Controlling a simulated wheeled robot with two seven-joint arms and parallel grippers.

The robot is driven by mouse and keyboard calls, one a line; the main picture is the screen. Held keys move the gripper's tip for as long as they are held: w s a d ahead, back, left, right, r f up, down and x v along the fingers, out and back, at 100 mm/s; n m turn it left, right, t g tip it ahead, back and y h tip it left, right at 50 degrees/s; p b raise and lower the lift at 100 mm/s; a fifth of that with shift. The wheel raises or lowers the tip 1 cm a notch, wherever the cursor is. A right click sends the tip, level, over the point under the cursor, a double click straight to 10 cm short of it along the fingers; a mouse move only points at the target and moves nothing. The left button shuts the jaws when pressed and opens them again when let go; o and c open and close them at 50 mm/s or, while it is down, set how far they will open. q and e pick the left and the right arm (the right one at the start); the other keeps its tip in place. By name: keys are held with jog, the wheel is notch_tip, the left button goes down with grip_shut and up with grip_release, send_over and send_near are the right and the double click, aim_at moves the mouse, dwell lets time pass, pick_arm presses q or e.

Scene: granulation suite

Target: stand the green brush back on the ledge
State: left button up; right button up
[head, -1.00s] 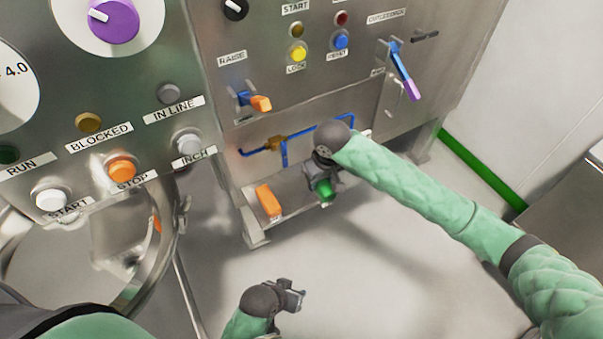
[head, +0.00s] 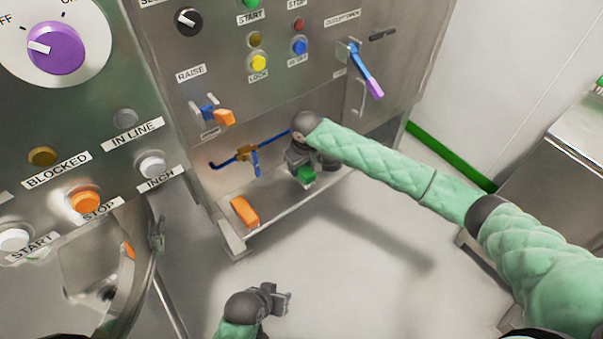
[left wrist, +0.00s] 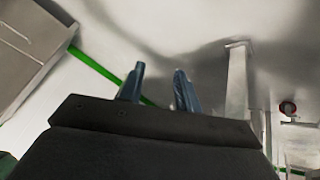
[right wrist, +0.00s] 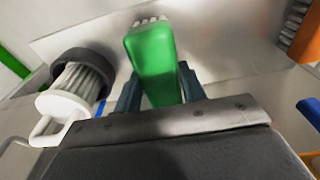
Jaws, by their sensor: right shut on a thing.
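The green brush (head: 306,177) is held in my right gripper (head: 303,167), over the right part of the ledge (head: 272,206). In the right wrist view the green brush (right wrist: 152,62) sits between the two fingers, its pale bristles pointing away from the gripper. The ledge (right wrist: 225,55) lies beyond it; I cannot tell whether the brush touches it. My left gripper (head: 281,299) is low over the floor, away from the ledge. Its two fingers show apart and empty in the left wrist view (left wrist: 160,88).
A blue pipe with a brass valve (head: 246,153) runs above the ledge. In the right wrist view a white ribbed thing with a dark collar (right wrist: 80,82) is close left of my gripper. A steel cabinet (head: 560,150) stands right.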

aim_at(302, 172)
notch_tip(302, 172, down, 3)
jog(key=shift+s+f, duration=0.1)
jog(key=shift+f, duration=0.3)
jog(key=shift+c, duration=0.3)
jog(key=o, duration=0.9)
pick_arm(q)
jog(key=shift+r, duration=0.7)
pick_arm(e)
jog(key=shift+o, duration=0.2)
